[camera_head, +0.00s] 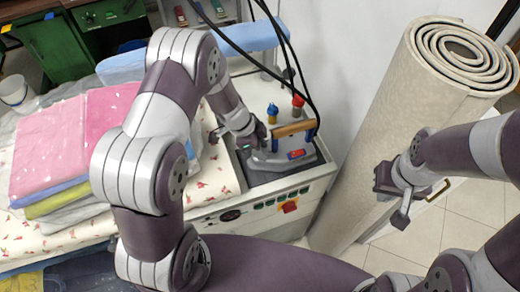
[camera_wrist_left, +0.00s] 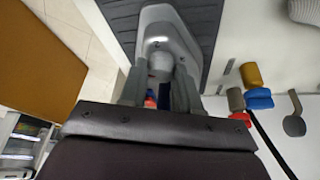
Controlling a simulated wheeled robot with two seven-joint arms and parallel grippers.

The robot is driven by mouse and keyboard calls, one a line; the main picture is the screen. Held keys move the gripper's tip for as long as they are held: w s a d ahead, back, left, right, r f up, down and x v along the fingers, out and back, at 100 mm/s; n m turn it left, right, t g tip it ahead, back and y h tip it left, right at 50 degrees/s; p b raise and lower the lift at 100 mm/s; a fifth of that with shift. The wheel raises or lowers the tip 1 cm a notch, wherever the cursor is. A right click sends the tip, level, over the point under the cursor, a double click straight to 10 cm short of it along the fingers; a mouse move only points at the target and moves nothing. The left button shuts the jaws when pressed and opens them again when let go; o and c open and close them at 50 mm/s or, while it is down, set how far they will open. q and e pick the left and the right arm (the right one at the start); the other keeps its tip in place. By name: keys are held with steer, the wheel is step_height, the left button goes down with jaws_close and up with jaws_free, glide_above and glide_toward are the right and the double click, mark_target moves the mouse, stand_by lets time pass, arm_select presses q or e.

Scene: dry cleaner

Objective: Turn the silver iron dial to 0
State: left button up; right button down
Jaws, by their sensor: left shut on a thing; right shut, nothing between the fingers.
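The silver iron (camera_head: 282,158) with a wooden handle (camera_head: 294,128) rests on a dark pad on the pressing station. My left gripper (camera_head: 252,137) is at the iron's left side, with its fingertips close to the body. In the left wrist view, the fingers of my left gripper (camera_wrist_left: 159,86) are closed around the rounded grey dial (camera_wrist_left: 160,64) on the silver iron (camera_wrist_left: 165,28). The dial's markings cannot be read, and in the head view the gripper hides it. My right gripper (camera_head: 396,196) is shut and empty, in front of the rolled carpet.
Red-topped and blue-topped fittings (camera_head: 298,106) and black cables stand behind the iron. A control panel with buttons (camera_head: 290,206) runs along the station's front. Folded pink laundry (camera_head: 50,145) lies to the left. A large rolled carpet (camera_head: 385,130) stands upright at right.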

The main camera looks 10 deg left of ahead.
arm_select(q)
steer(key=n+t+b, duration=0.1)
steer(key=n+b, duration=0.1)
steer(key=b, duration=0.1)
steer(key=n+b, duration=0.2)
steer(key=b, duration=0.1)
steer(key=shift+s+f+t, duration=0.1)
steer(key=shift+f+t, duration=0.2)
steer(key=shift+t, duration=0.1)
steer(key=shift+d+r+n+y+b, duration=0.15)
steer(key=shift+n+y+b, duration=0.45)
steer(key=shift+n, duration=0.4)
steer(key=shift+s+r+n+t, duration=0.15)
steer(key=shift+n+t, duration=0.35)
steer(key=shift+n, duration=0.7)
steer(key=shift+n+y, duration=0.7)
steer(key=shift+n, duration=0.5)
steer(key=shift+t, duration=0.3)
steer(key=o, duration=1)
steer(key=shift+p+v, duration=2.55)
steer(key=shift+v, duration=3.8)
